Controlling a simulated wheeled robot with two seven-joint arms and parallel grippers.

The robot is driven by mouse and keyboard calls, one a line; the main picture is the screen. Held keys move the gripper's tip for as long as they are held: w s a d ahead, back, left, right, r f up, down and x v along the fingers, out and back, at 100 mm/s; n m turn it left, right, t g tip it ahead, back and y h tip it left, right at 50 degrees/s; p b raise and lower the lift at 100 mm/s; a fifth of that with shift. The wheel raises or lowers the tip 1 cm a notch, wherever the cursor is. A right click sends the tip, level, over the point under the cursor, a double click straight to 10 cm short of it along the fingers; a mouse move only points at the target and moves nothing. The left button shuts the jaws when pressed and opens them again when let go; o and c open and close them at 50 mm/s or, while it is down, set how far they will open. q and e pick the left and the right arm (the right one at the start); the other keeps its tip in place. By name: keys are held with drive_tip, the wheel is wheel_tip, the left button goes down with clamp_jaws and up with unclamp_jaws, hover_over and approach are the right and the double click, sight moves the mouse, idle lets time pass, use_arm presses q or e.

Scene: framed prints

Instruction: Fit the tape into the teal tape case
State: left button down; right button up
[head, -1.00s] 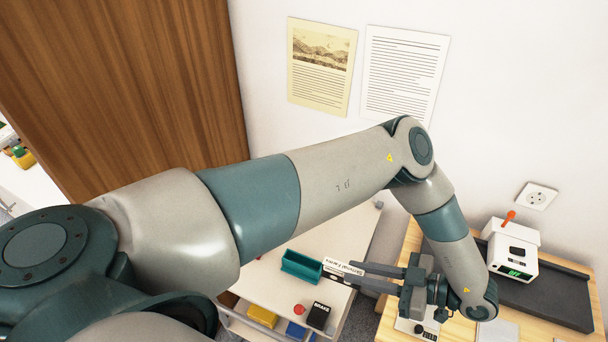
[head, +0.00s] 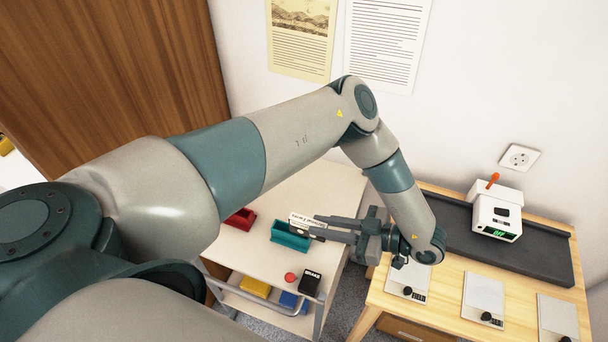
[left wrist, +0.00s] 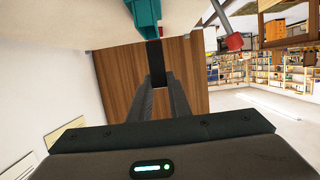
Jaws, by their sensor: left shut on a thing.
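The tape, black with a white printed label (head: 305,222), is held at the fingertips of my left gripper (head: 318,225). The teal tape case (head: 290,238) stands open on the white trolley top. In the head view the tape overlaps the case's far right end; I cannot tell whether they touch. In the left wrist view the dark tape (left wrist: 154,52) sits at the tips of the closed fingers (left wrist: 158,92), with part of the teal case (left wrist: 146,16) right behind it. My right gripper is not in view.
On the white trolley (head: 325,190), a red case (head: 240,219) stands left of the teal one. A red button (head: 290,277) and a black box (head: 310,282) are at its front. A wooden table (head: 450,275) with a scale-like device (head: 496,215) stands to the right.

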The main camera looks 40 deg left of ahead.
sight(305, 231)
use_arm(q)
drive_tip(key=a+f, duration=0.2)
drive_tip(key=a, duration=0.1)
drive_tip(key=a+f+b, duration=0.1)
drive_tip(key=a, duration=0.1)
drive_tip(key=shift+a+f, duration=0.15)
drive_tip(key=shift+a, duration=0.1)
drive_tip(key=shift+f+b, duration=1.55)
drive_tip(key=shift+f, duration=0.45)
drive_tip(key=shift+f, duration=0.1)
drive_tip(key=c, duration=1.6)
unclamp_jaws()
drive_tip(key=shift+c, duration=0.2)
